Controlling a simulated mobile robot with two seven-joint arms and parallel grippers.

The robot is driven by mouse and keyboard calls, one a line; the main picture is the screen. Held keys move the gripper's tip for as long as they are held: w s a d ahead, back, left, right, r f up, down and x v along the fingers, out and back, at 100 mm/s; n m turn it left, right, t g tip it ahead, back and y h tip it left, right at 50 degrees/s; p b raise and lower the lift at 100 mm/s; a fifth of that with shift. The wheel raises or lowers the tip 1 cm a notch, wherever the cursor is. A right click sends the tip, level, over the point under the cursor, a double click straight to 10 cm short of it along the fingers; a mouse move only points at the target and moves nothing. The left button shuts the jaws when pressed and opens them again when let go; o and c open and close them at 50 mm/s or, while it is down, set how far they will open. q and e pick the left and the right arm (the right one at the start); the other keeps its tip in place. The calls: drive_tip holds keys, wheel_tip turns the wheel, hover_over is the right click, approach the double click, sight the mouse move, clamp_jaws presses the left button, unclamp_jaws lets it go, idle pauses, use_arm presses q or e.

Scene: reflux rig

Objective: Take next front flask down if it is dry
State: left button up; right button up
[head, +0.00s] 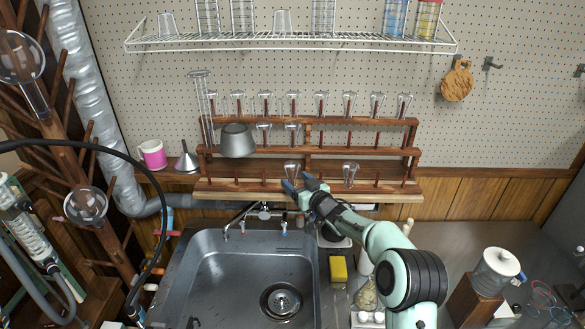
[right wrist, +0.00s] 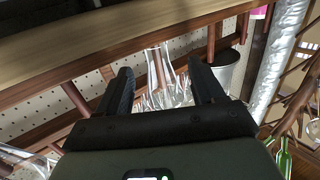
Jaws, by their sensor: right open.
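A wooden tiered peg rack (head: 215,188) stands behind the sink. Its front row holds two clear upturned flasks on pegs, a left one (head: 291,168) and a right one (head: 350,174); the other front pegs are bare. My right gripper (head: 300,181) is open just in front of the left flask. In the right wrist view, a clear flask (right wrist: 158,68) on a peg shows beyond and between the open fingers (right wrist: 163,88), apparently untouched. I cannot tell whether either flask is wet or dry. My left gripper is out of view.
The upper rows hold several flasks, and a grey metal vessel (head: 237,141) hangs at left. The sink (head: 225,270) and faucet (head: 263,211) lie below. A yellow sponge (head: 338,268) is right of the sink. A wire shelf (head: 290,42) is above.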

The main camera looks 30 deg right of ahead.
drive_tip(key=shift+w+r, duration=0.1)
drive_tip(key=shift+w, duration=0.8)
drive_tip(key=shift+s, duration=0.25)
drive_tip(key=c, duration=0.3)
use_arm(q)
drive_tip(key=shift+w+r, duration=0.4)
use_arm(e)
drive_tip(key=c, duration=0.8)
